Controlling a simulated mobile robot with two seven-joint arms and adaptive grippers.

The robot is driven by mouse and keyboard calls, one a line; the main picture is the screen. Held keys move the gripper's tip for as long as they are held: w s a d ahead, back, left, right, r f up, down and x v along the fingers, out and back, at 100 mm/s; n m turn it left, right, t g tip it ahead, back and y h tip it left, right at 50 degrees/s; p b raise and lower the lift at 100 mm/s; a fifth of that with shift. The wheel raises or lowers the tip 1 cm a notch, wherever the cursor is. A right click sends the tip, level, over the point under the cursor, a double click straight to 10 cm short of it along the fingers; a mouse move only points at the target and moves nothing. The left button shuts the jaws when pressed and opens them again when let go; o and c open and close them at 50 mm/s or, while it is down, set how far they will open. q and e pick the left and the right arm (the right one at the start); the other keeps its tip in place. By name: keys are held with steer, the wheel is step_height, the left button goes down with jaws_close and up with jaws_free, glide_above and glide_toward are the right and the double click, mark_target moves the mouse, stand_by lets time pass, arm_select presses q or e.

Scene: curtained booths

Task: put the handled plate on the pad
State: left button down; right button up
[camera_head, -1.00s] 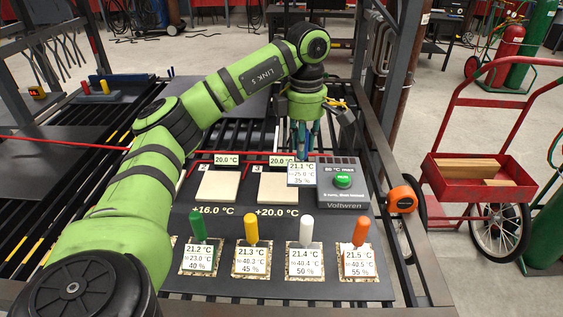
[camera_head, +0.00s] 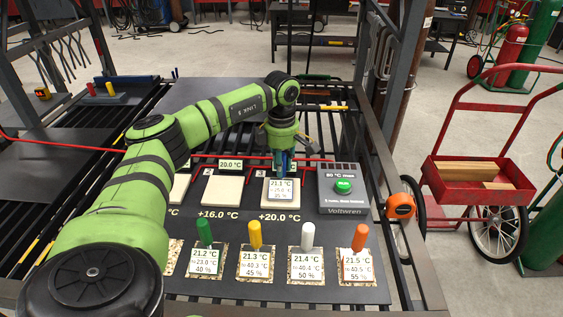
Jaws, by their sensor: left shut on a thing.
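My left gripper (camera_head: 283,163) is shut over the pad (camera_head: 293,204) marked +20.0 °C. A blue part shows at its fingers. I cannot tell whether it is a plate handle or part of the fingers. The held plate is largely hidden by the gripper and by the label reading 21.1 °C, so I cannot tell whether it touches the pad. Another pale pad (camera_head: 222,190), marked +16.0 °C, is bare to the left, with a third pad (camera_head: 179,188) partly behind my arm. My right gripper is not in view.
In the front row stand plates with green (camera_head: 204,232), yellow (camera_head: 255,235), white (camera_head: 307,235) and orange (camera_head: 360,237) handles. A grey control box (camera_head: 343,203) with a green button stands right of the pads. A red cart (camera_head: 470,185) is off to the right.

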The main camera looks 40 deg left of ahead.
arm_select(q)
steer(key=shift+f, duration=0.1)
steer(key=c, duration=1.1)
jaws_free()
steer(key=shift+o, duration=0.2)
steer(key=shift+r, duration=0.25)
step_height(320, 180, up, 10)
steer(key=b, duration=0.2)
steer(key=shift+d+r+b, duration=0.1)
steer(key=shift+r+b, duration=0.15)
steer(key=shift+b, duration=0.05)
steer(key=shift+r, duration=0.7)
